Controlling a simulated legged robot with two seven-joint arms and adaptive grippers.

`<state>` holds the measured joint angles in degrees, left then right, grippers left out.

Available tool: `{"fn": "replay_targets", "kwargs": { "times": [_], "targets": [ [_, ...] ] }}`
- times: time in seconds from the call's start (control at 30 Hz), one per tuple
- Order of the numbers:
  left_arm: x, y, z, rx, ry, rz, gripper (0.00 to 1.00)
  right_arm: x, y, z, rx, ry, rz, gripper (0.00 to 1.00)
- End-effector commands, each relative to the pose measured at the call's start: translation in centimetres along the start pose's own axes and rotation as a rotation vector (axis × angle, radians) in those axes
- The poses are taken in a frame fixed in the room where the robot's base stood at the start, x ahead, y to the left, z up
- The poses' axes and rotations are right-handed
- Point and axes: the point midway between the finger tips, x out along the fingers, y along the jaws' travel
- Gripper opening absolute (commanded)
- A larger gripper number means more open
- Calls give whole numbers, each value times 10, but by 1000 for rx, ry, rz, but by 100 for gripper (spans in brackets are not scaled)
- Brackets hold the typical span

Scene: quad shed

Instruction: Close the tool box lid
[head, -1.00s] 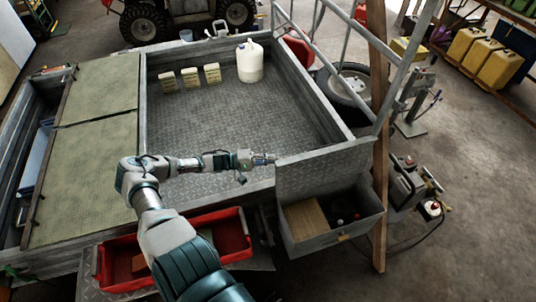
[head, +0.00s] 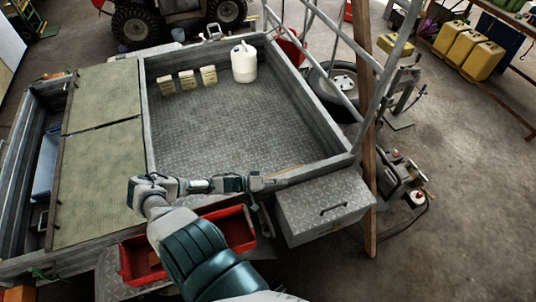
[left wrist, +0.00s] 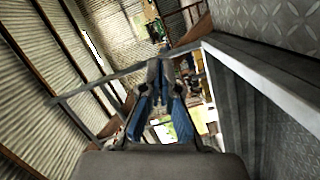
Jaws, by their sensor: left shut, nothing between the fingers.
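The tool box (head: 320,222) is a grey diamond-plate metal box at the front right corner of the trailer bed in the head view. Its lid (head: 330,198) lies down flat over the box and hides the inside. A dark handle shows on the lid. My left gripper (head: 268,180) is just left of the lid, above the bed's front edge, shut and empty. In the left wrist view the fingers (left wrist: 160,100) are together, with grey metal edges to their right. My right gripper is not in view.
A red tray (head: 238,228) sits left of the tool box, partly behind my left arm. The trailer bed (head: 220,135) holds a white jug (head: 244,64) and several small cartons (head: 187,80). A wooden post (head: 369,190) and metal rails stand right of the box.

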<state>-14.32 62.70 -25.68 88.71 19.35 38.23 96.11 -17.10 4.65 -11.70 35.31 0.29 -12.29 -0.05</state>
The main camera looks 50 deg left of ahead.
Motion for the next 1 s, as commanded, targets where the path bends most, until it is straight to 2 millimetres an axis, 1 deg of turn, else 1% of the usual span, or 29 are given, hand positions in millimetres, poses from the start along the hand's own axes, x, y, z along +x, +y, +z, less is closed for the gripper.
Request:
{"fn": "replay_targets", "kwargs": {
  "times": [0.03,0.2,0.33,0.5,0.73,1.0],
  "targets": [
    [2,5,5,21,1,-6,0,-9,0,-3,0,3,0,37],
    [8,7,33,144,1,-37,0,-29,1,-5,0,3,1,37],
    [14,3,55,248,2,-63,0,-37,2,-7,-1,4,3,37],
    [20,-4,79,356,1,-90,0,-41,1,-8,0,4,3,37],
    [24,-12,96,362,1,-91,0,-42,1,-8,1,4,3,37],
    [26,-15,104,361,1,-91,0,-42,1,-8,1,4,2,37]
  ]
}}
